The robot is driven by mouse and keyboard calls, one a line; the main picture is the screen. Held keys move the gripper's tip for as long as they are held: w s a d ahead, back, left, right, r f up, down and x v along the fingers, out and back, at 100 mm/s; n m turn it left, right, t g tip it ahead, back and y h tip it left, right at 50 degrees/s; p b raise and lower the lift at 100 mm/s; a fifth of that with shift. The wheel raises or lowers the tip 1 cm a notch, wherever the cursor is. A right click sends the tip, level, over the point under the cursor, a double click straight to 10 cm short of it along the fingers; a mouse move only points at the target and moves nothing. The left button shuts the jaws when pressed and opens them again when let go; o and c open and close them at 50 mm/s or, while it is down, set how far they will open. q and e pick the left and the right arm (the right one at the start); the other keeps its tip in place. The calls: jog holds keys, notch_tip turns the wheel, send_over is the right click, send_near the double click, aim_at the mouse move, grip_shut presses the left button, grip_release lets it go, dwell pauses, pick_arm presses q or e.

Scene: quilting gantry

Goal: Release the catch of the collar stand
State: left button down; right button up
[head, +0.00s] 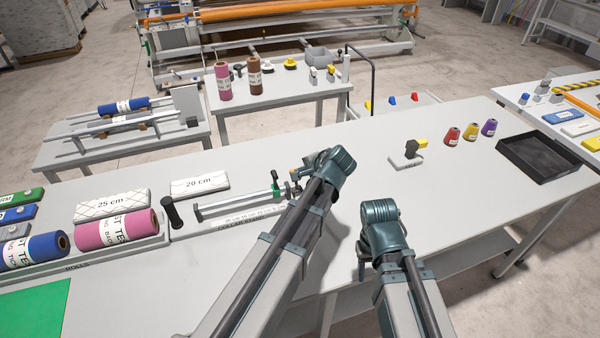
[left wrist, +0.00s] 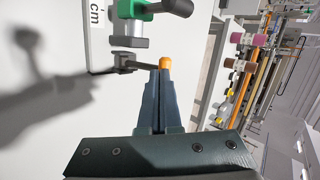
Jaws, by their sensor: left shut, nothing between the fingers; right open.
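The collar stand (head: 240,207) lies on the long grey table, a pale bar with end pieces and a green clamp (head: 275,190). The green clamp also shows at the top of the left wrist view (left wrist: 128,8). Below it there, a dark catch lever (left wrist: 143,66) ends in an orange tip (left wrist: 166,63). My left gripper (left wrist: 164,74) is shut and empty, its fingertips right at the orange tip; I cannot tell whether they touch. In the head view my left arm covers part of the stand's right end. My right gripper (head: 362,268) is open and empty over the table's front edge.
Right of my arms are a small grey stand (head: 407,159), coloured cones (head: 471,132) and a black tray (head: 540,160). The table's middle right is clear.

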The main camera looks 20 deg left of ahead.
pick_arm(q)
jog(key=shift+w+a+f+g+h+p, duration=0.15)
jog(key=shift+w+a+g+h+p, duration=0.25)
jog(key=shift+w+a, duration=0.5)
jog(key=shift+d, duration=0.15)
pick_arm(e)
jog(key=shift+r, duration=0.5)
pick_arm(q)
jog(key=shift+s, duration=0.1)
jog(key=shift+s+d+f, duration=0.15)
jog(key=shift+s+d, duration=0.25)
jog(key=shift+s, duration=0.1)
pick_arm(e)
jog(key=shift+f, duration=0.1)
pick_arm(q)
jog(key=p+v, duration=1)
jog(key=v, duration=0.3)
jog(key=shift+s+d, duration=0.2)
jog(key=shift+d, duration=0.35)
pick_arm(e)
notch_tip(320, 180, up, 10)
jog(key=d, duration=0.2)
jog(key=shift+s, duration=0.25)
